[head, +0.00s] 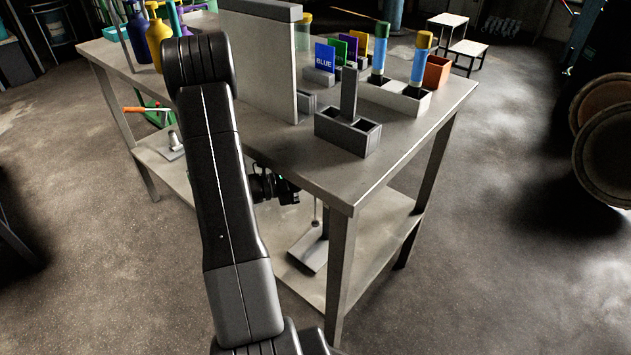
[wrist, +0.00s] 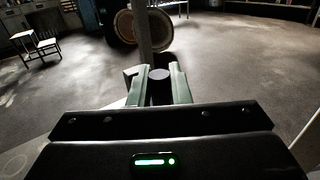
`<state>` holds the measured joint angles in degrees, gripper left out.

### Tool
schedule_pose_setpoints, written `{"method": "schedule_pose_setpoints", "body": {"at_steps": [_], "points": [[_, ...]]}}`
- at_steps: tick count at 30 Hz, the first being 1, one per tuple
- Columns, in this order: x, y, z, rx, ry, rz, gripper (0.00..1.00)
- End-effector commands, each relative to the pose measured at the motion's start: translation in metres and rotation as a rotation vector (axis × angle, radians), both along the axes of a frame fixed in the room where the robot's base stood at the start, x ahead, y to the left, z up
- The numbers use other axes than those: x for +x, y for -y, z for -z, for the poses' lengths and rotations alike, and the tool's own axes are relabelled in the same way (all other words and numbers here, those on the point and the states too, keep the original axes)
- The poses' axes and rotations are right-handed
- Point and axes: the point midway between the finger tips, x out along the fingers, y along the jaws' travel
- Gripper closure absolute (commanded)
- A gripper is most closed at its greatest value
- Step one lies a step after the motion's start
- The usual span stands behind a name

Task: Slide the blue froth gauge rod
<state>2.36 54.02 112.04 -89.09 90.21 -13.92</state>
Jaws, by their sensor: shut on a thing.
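In the head view my dark wrist is low beside the front edge of the table, partly behind my arm; the fingertips are not clear there. A blue card marked BLUE (head: 325,58) stands in a grey holder on the table. No rod is clearly recognisable as the blue froth gauge rod.
The metal table (head: 290,165) has a lower shelf (head: 375,235) with a small plate and upright rod on it. A grey panel (head: 258,55), a grey box with a post (head: 347,130) and two blue-bodied cylinders (head: 418,65) stand on top.

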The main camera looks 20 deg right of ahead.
Motion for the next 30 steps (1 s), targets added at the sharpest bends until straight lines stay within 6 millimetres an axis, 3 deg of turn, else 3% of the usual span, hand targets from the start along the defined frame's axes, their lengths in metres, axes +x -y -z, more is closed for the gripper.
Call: {"method": "schedule_pose_setpoints", "body": {"at_steps": [1, 3, 14, 15, 17, 30], "points": [[0.0002, -0.0002, -0.0138, -0.001, 0.002, -0.001, 1.0], [0.0002, -0.0002, -0.0194, -0.001, 0.001, -0.001, 1.0], [0.0007, -0.0002, -0.0219, -0.005, 0.003, -0.001, 1.0], [0.0008, -0.0001, -0.0222, -0.006, 0.004, -0.001, 0.75], [0.0007, -0.0002, -0.0219, -0.005, 0.003, -0.001, 0.63], [0.0016, -0.009, -0.0203, -0.002, 0.0, -0.004, 0.62]]}}
